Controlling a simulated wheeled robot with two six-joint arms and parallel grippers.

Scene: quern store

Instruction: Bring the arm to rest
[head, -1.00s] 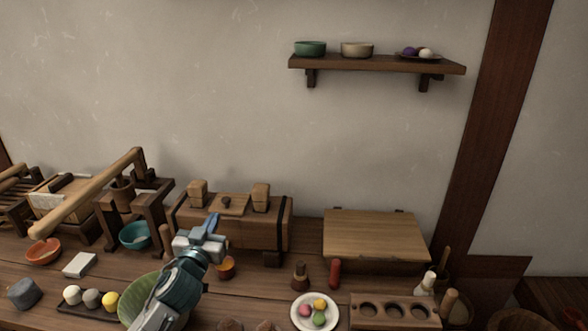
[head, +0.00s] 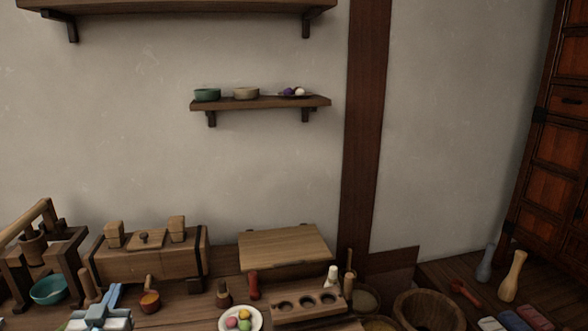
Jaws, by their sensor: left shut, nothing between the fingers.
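My left gripper (head: 113,293) shows at the bottom left of the head view, its blue fingers together and empty. It is in front of the wooden chest with two blocks on top (head: 150,262), beside a small orange-filled cup (head: 150,301). I cannot tell whether it touches anything. Most of my left arm is below the picture edge. My right gripper is not in view.
A teal bowl (head: 48,291) stands left of my gripper. A plate of coloured balls (head: 256,325) and a wooden holed rack (head: 309,304) are to the right. A large wooden tub (head: 428,312) stands further right. A shelf (head: 262,104) hangs above.

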